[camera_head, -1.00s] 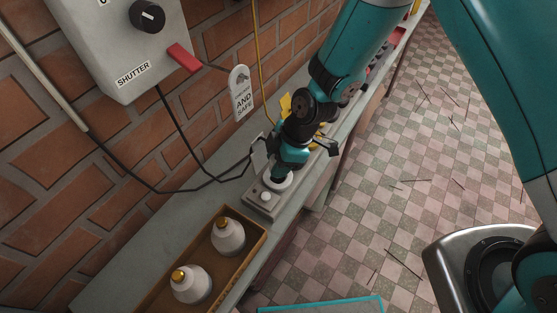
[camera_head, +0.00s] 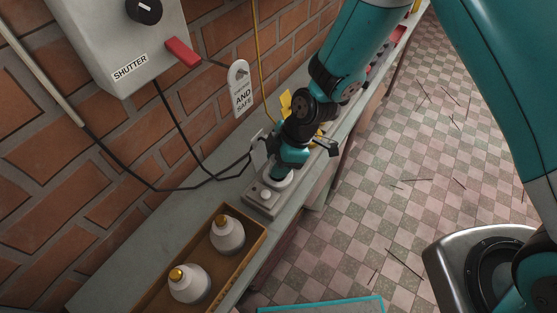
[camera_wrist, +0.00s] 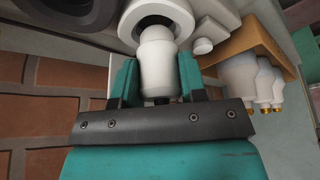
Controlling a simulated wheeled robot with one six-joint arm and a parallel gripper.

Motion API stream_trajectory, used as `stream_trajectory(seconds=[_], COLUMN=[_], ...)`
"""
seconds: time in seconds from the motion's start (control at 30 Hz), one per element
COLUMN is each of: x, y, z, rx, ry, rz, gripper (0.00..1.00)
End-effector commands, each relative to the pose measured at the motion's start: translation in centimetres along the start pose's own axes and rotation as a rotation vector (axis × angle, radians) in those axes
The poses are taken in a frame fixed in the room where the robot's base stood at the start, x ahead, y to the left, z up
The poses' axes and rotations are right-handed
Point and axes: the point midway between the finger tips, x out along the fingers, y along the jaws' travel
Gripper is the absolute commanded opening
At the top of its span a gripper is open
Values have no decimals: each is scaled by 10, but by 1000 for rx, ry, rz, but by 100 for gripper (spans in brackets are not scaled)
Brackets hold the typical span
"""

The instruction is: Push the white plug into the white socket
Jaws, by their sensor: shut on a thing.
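My gripper (camera_wrist: 158,72) has teal fingers shut on the white plug (camera_wrist: 157,62), a stepped, rounded white body. In the wrist view the plug's narrow end lies at the mouth of the white socket (camera_wrist: 128,24), a round white ring with a dark inside. I cannot tell how deep the plug's end sits. In the head view my gripper (camera_head: 285,168) points down over the socket (camera_head: 274,183) on a grey block on the bench. The plug is mostly hidden there by the gripper.
A small white knob (camera_head: 264,195) sits beside the socket. A wooden tray (camera_head: 256,244) with white gold-topped bottles stands nearby. A tag hangs above.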

Motion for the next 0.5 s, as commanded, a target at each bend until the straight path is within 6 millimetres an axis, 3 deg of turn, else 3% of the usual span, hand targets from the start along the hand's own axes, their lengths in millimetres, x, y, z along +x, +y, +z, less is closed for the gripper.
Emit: stream_trajectory(seconds=[0.5], x=[11], y=[0], z=[4], rx=[0], ry=[0], rz=[0], gripper=[15])
